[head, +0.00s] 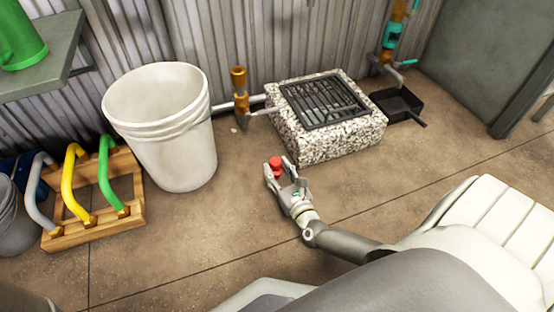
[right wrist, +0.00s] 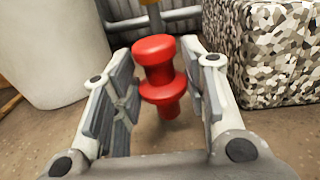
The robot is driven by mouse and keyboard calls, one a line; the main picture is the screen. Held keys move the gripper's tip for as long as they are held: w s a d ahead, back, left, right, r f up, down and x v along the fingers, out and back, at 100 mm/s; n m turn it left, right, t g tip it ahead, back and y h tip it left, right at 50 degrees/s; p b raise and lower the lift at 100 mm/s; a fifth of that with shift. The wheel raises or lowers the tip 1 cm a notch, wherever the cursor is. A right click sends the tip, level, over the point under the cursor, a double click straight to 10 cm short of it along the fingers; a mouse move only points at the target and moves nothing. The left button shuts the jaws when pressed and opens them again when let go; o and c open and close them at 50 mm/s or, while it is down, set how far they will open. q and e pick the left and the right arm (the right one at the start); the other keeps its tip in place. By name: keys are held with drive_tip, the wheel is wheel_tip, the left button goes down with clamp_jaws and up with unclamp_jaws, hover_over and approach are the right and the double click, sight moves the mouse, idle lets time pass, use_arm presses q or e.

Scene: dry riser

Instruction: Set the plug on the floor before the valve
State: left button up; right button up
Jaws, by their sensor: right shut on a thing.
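The red plug (head: 276,162) is between the fingers of my right gripper (head: 279,168), which is shut on it. In the right wrist view the plug (right wrist: 160,75) is upright, with a round head, a wider flange and a narrower lower end. Floor shows around it; I cannot tell whether its lower end touches the floor. The brass valve (head: 239,90) stands on a pipe at the wall, behind and to the left of the plug, with a pale lever pointing right. My left gripper is not in view.
A white bucket (head: 170,140) stands left of the valve. A speckled stone block (head: 345,140) with a black grate (head: 320,102) is behind right of the gripper. A wooden rack with colored handles (head: 95,235) is left. The floor between bucket and block is clear.

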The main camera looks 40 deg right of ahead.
sight(278, 177)
drive_tip(key=f+b, duration=0.3)
drive_tip(key=shift+w+d+f, duration=0.1)
drive_tip(key=shift+w+f, duration=0.05)
drive_tip(key=shift+w, duration=0.25)
drive_tip(key=shift+f+b, duration=0.45)
drive_tip(key=shift+b, duration=0.15)
drive_tip(key=shift+r, duration=0.15)
drive_tip(key=o, duration=0.9)
drive_tip(key=s+p, duration=0.1)
drive_tip(key=s, duration=0.2)
drive_tip(key=s+a+p, duration=0.1)
drive_tip(key=s+p, duration=0.1)
drive_tip(key=s, duration=0.2)
drive_tip(key=s+p, duration=0.1)
drive_tip(key=s, duration=0.2)
drive_tip(key=shift+s+a+r+p, duration=0.1)
drive_tip(key=shift+s+a+p, duration=0.2)
drive_tip(key=shift+p, duration=0.1)
drive_tip(key=shift+s+a, duration=0.15)
drive_tip(key=shift+s, duration=0.5)
